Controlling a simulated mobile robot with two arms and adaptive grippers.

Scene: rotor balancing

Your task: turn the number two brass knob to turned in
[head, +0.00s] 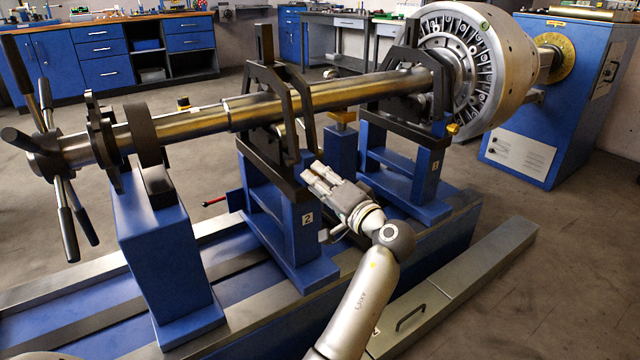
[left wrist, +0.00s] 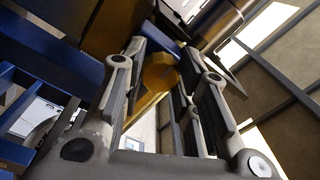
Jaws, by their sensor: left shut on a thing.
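The number two stand (head: 290,235) is a blue pedestal with a "2" label and a dark frame around the long shaft (head: 260,108). My left gripper (head: 312,176) is at the right side of this frame, just above the label. In the left wrist view, the round number two brass knob (left wrist: 160,73) lies between the fingers of the left gripper (left wrist: 163,85), which is shut on it. In the head view the knob is hidden behind the fingers. How far it is turned cannot be told. My right gripper is not in view.
The bladed rotor (head: 455,75) is at the shaft's right end, beside a blue drive cabinet (head: 548,115). Another brass knob (head: 453,129) is on the stand to the right. A spoked handwheel (head: 45,160) is at the left end. A grey box beam (head: 460,285) lies on the floor.

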